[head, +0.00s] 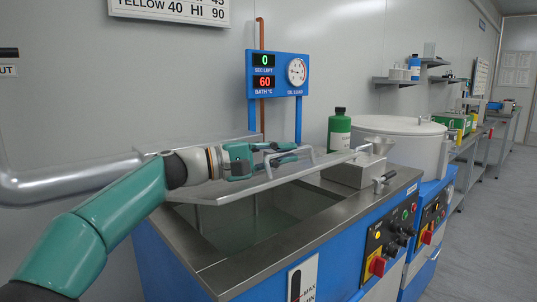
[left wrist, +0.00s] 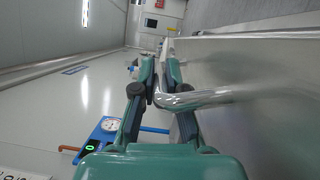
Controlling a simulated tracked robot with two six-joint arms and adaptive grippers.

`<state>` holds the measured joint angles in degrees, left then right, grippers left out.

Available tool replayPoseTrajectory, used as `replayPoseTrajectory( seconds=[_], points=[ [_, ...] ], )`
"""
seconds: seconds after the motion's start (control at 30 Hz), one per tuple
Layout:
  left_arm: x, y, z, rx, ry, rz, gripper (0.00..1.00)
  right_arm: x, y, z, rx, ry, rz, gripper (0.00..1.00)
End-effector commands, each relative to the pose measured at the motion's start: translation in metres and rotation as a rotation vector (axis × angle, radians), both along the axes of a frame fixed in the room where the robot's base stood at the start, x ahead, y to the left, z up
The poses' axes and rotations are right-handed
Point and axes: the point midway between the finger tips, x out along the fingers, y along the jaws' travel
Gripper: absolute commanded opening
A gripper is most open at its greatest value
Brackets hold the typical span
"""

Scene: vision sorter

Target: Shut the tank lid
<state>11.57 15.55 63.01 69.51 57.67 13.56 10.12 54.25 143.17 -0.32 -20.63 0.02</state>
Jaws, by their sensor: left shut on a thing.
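The tank (head: 235,262) has a steel rim and a blue body in the head view. Its flat metal lid (head: 330,160) is raised and tilted above the opening, with the dark inside showing below its near edge. My left gripper (head: 291,153) is shut on the lid's bar handle (head: 311,154). In the left wrist view the shiny handle (left wrist: 200,97) passes between the fingers (left wrist: 158,75), beside the lid's grey face (left wrist: 255,85). My gripper and forearm hide part of the lid. My right gripper is not in view.
A blue gauge panel (head: 278,75) stands behind the tank. A green bottle (head: 339,132), a metal box (head: 347,172) and a large white drum (head: 408,146) are to the right. Control knobs line the front (head: 391,240). The floor aisle (head: 490,230) at right is clear.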

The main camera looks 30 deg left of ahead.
Motion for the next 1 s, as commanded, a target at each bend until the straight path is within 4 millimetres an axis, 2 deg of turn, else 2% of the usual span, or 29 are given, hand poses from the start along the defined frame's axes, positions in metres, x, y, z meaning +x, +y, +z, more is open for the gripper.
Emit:
replayPoseTrajectory(
  seconds=[0.03,0.1,0.4,0.6,1.0],
  points=[
    [-0.003,-0.006,-0.022,0.039,-0.017,-0.002,0.0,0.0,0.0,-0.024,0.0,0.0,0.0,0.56],
    [-0.006,-0.013,-0.037,0.094,-0.036,-0.003,0.0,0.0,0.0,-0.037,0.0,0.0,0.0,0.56],
    [-0.011,-0.027,-0.084,0.263,-0.102,-0.003,0.0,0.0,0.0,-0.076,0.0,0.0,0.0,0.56],
    [-0.012,-0.03,-0.096,0.315,-0.122,-0.003,0.0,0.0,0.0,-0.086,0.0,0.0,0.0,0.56],
    [-0.012,-0.031,-0.104,0.334,-0.117,-0.008,0.0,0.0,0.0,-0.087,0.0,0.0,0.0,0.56]
  ],
)
